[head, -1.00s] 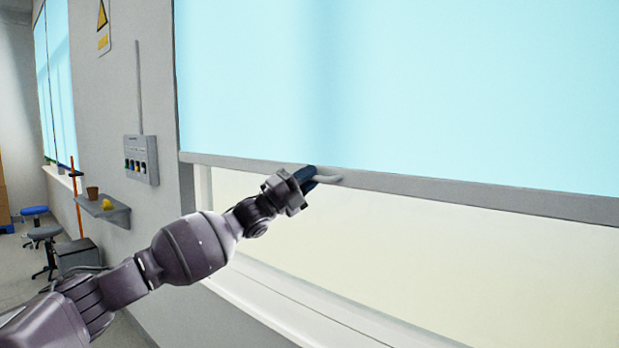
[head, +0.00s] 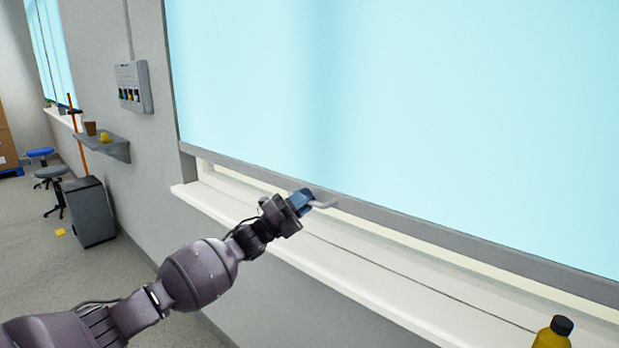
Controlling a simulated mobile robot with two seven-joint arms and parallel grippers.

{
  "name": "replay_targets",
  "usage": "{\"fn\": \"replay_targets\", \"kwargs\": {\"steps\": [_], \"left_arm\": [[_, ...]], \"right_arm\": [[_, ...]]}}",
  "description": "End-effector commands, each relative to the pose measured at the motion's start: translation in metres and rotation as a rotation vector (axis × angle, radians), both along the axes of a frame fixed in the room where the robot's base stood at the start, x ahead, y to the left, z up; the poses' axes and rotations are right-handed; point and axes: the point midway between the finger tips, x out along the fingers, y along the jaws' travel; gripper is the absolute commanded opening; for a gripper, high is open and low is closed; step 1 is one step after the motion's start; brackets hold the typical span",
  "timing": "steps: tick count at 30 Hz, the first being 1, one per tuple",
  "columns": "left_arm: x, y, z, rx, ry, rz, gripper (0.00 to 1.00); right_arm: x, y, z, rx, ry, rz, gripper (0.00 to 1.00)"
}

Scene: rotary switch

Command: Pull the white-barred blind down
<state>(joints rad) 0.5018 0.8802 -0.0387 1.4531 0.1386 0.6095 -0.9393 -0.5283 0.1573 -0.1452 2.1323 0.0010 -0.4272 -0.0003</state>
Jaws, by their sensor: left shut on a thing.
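The light-blue blind (head: 400,110) covers most of the window in the head view. Its bottom bar (head: 420,224) looks grey and hangs a little above the white window sill, with a narrow pale strip between them. A small light handle (head: 323,204) sticks out from the bar. My left gripper (head: 305,200) is at this handle, shut on it, with its blue fingertips against the bar's lower edge. The fingers hide part of the handle. My right gripper is not in view.
The white sill (head: 350,262) runs under the blind. A yellow bottle with a black cap (head: 553,334) stands at the lower right. A wall switch box (head: 133,87), a small shelf (head: 105,146) and a dark cabinet (head: 88,212) are at the left.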

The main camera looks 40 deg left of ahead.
Motion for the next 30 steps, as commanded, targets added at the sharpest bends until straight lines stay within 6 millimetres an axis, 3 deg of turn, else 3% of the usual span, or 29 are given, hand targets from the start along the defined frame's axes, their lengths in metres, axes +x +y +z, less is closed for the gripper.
{"fn": "replay_targets", "kwargs": {"steps": [1,6,20,21,23,30], "left_arm": [[0.001,0.0,-0.016,-0.002,0.009,0.0,0.0],[0.0,0.0,-0.03,0.0,0.004,0.0,0.0],[0.0,0.0,-0.035,0.001,0.004,0.0,0.0],[0.0,0.0,-0.036,0.002,0.005,0.0,0.18],[0.0,0.0,-0.036,0.001,0.005,-0.001,0.25],[0.0,0.0,-0.033,0.001,0.002,0.0,0.25]], "right_arm": [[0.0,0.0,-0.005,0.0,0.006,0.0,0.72],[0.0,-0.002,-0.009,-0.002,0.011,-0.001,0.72],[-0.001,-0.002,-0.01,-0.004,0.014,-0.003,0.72],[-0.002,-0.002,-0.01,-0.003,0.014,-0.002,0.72],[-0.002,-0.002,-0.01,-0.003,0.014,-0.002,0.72],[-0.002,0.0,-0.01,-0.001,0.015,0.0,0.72]]}}
